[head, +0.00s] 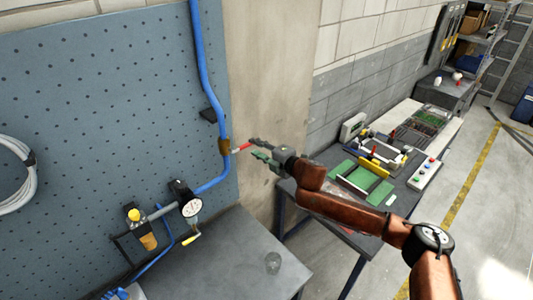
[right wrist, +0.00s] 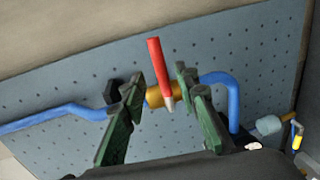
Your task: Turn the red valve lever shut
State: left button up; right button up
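The red valve lever (head: 243,147) sticks out to the right from a brass valve (head: 224,146) on the blue pipe, in the head view. In the right wrist view the red lever (right wrist: 157,62) points up and slightly left, with the brass valve (right wrist: 153,97) behind its lower end. My right gripper (head: 256,148) is at the lever's outer end. In the right wrist view its green-padded fingers (right wrist: 160,82) are apart, one on each side of the lever, with gaps visible. I cannot tell whether the lever lies fully between them in depth. My left gripper is not in view.
The blue pipe (head: 206,70) runs down a perforated panel (head: 100,90) to a gauge (head: 191,207). A table with a green board (head: 365,183) is at the right.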

jog(key=v, duration=0.7)
jog(key=shift+a, duration=0.1)
